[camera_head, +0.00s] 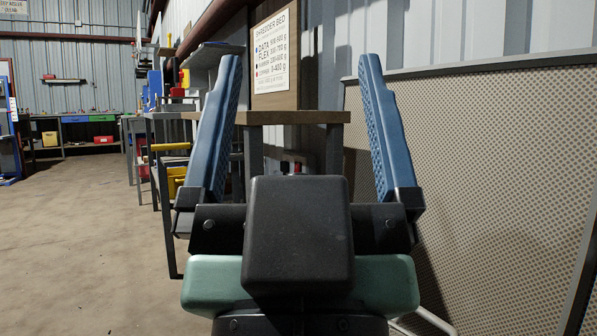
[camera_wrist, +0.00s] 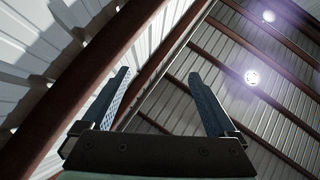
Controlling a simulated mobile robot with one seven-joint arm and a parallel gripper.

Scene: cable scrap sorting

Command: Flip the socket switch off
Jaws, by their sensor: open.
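My gripper (camera_head: 300,62) is raised close in front of the head camera, its two blue ridged fingers wide apart and nothing between them. In the wrist view my gripper (camera_wrist: 158,75) is also open and empty, pointing up at the roof. A small fixture with red and pale parts (camera_head: 293,162) shows low behind the gripper, under the wooden bench top. It may be the socket, but it is partly hidden and too small to tell its switch. The wrist view shows no socket.
A wooden-topped bench (camera_head: 290,117) stands ahead, below a sign board (camera_head: 274,50). A perforated panel (camera_head: 480,170) fills the right side. More benches (camera_head: 75,140) line the back. The floor (camera_head: 80,240) at left is clear. Roof beams (camera_wrist: 75,75) fill the wrist view.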

